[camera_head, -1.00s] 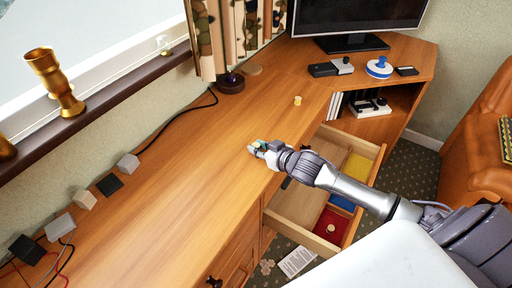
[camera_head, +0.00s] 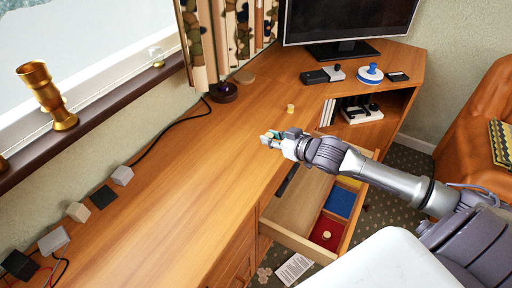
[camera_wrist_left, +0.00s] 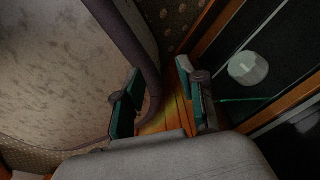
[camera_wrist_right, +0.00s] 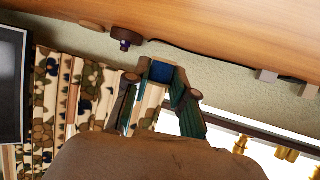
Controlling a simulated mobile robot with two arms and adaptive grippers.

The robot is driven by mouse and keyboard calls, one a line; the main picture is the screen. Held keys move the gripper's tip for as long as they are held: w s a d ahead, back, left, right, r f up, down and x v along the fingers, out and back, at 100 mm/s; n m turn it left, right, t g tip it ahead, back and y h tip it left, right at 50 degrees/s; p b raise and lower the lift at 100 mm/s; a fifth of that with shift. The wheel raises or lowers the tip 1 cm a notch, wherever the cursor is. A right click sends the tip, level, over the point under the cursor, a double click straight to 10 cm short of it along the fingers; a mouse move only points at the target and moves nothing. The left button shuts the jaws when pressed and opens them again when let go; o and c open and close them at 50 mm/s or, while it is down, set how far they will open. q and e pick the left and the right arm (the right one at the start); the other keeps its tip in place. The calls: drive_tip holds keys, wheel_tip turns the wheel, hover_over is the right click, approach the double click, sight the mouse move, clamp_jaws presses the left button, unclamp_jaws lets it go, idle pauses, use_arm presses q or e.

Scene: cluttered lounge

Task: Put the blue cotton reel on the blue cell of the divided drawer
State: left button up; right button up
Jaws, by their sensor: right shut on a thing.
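My right gripper (camera_head: 270,138) is shut on the blue cotton reel (camera_wrist_right: 160,72), which shows blue between the fingers in the right wrist view. It holds it over the front part of the desk, left of the open divided drawer (camera_head: 297,243). The blue cell (camera_head: 340,202) shows empty below my right arm. My left gripper (camera_wrist_left: 163,100) is open and empty in the left wrist view.
A small yellowish reel (camera_head: 291,108) stands on the desk (camera_head: 200,165). A dark round base (camera_head: 224,92), a black-and-grey device (camera_head: 322,75) and a blue-and-white object (camera_head: 370,73) stand farther back. Small blocks and cables lie along the window side. The middle desk is clear.

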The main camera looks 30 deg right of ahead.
drive_tip(key=s+d+r, duration=0.2)
drive_tip(key=d+r, duration=0.1)
drive_tip(key=d, duration=0.2)
drive_tip(key=shift+s+d+r, duration=0.15)
drive_tip(key=shift+s+r, duration=0.1)
